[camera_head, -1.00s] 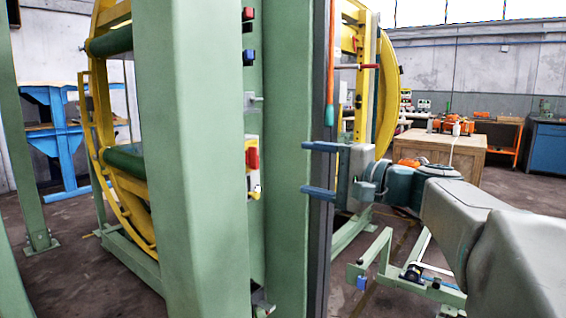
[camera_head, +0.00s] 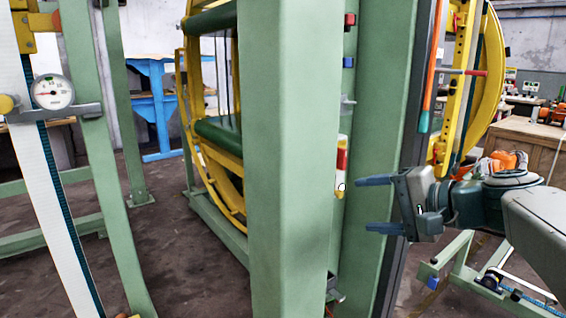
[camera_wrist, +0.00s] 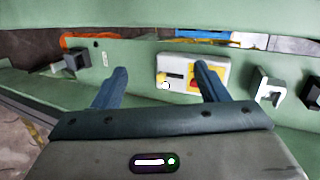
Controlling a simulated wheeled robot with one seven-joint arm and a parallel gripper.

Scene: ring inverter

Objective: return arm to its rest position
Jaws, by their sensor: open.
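My gripper (camera_head: 374,204) is on the right in the head view, its two blue fingers apart and pointing left toward the green post (camera_head: 385,150). Nothing is between the fingers. In the wrist view the open fingers (camera_wrist: 160,85) point at a green panel. A white control box (camera_wrist: 182,74) with a yellow and red part and a pale knob sits beyond and between the fingertips. This box also shows edge-on beside the post in the head view (camera_head: 342,165). I cannot tell the exact gap between fingers and panel.
A wide green column (camera_head: 285,150) stands mid-view. A yellow ring (camera_head: 487,75) is behind the posts. A gauge (camera_head: 52,92) hangs on the frame at left. A wooden crate (camera_head: 520,145) stands at the back right. Open floor (camera_head: 190,265) lies left of the column.

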